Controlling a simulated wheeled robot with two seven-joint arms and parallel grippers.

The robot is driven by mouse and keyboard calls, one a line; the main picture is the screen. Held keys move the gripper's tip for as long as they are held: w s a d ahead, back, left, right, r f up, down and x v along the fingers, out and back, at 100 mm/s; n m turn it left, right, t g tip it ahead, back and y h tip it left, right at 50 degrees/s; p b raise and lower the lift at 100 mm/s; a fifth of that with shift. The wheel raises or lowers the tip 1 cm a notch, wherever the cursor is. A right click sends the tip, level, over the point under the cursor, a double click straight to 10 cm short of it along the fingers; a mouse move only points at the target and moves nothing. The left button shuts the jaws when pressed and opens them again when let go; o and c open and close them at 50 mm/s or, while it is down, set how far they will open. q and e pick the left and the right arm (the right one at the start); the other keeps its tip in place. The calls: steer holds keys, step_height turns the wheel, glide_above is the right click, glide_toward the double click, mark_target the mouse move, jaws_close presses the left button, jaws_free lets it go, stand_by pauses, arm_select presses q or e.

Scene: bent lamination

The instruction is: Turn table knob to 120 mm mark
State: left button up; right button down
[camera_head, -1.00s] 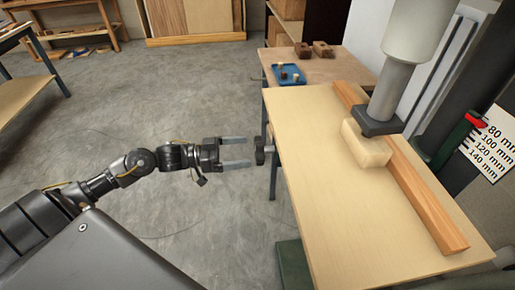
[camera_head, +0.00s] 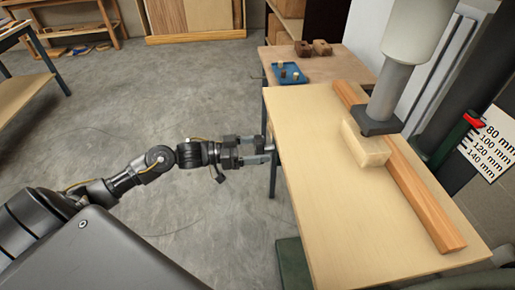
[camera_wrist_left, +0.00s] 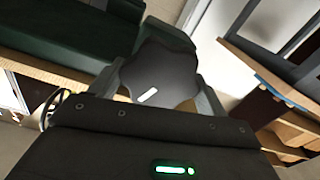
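The table knob is a dark lobed knob (camera_wrist_left: 160,72) with a white mark, at the left edge of the machine table (camera_head: 330,220). In the wrist view it sits between the two fingers of my left gripper (camera_wrist_left: 160,88). In the head view my left gripper (camera_head: 259,150) reaches the table edge and its fingers hide most of the knob. The fingers look spread around the knob; firm contact cannot be made out. The red pointer (camera_head: 474,119) is near the 80 mm end of the scale (camera_head: 488,148). My right gripper is out of view.
A pale block (camera_head: 365,144) lies beside a long wooden fence (camera_head: 425,195) under the grey machine spindle (camera_head: 385,95). The floor left of the table is clear.

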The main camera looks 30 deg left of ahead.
arm_select(q)
steer(key=shift+c, duration=0.6)
steer(key=shift+m, duration=0.4)
